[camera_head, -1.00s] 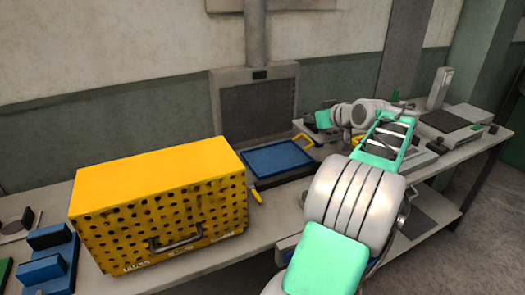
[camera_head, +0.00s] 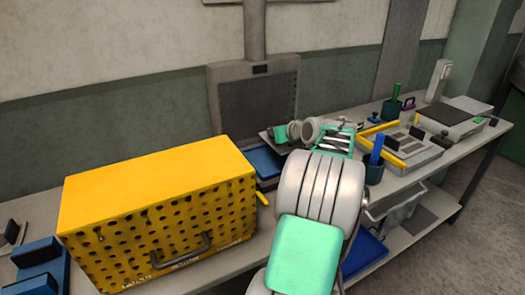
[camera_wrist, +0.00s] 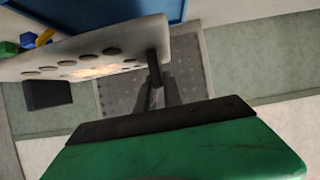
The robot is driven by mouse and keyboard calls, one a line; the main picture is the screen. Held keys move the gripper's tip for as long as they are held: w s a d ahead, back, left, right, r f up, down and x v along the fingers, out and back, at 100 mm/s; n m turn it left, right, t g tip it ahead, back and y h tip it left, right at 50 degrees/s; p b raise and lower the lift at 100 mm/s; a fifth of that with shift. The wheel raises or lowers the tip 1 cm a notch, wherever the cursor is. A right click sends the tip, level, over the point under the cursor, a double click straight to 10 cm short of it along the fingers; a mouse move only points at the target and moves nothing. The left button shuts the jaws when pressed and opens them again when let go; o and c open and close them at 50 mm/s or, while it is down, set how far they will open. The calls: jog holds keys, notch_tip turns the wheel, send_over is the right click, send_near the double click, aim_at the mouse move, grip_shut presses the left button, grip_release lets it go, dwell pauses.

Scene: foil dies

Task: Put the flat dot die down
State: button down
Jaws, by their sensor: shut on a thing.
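In the wrist view, a pale flat plate with a row of dark round dots (camera_wrist: 95,55) hangs tilted in front of my gripper; I take it for the flat dot die. A dark post joins it at the right and a dark block shows below its left end. My gripper (camera_head: 279,133) is shut on the die, above the bench near the blue tray (camera_head: 264,162). A grey plate edge shows beside it in the head view. The exact grip is hidden, and the die looks clear of the tray.
A large yellow perforated box (camera_head: 150,205) stands left of my arm. A grey panel (camera_head: 255,100) rises behind the tray. On the right are a grey device with yellow bars (camera_head: 410,150) and a dark cup with a blue stick (camera_head: 374,172). A blue block (camera_head: 40,268) lies far left.

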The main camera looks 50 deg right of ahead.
jog(key=w+f, duration=0.1)
jog(key=w+a+f, duration=0.1)
jog(key=w+f, duration=0.1)
jog(key=w+a+f, duration=0.1)
jog(key=f, duration=0.1)
jog(key=shift+w+f, duration=0.15)
jog(key=shift+w, duration=0.25)
jog(key=f, duration=0.3)
jog(key=shift+w+f+p, duration=0.2)
jog(key=shift+f+p, duration=0.1)
jog(key=shift+p, duration=0.05)
jog(key=c, duration=1.9)
grip_release()
jog(key=shift+a+f, duration=0.1)
jog(key=shift+f, duration=0.2)
jog(key=o, duration=0.4)
jog(key=shift+s, duration=0.1)
jog(key=shift+r, duration=0.1)
jog(key=b+v, duration=0.1)
jog(key=v, duration=1.1)
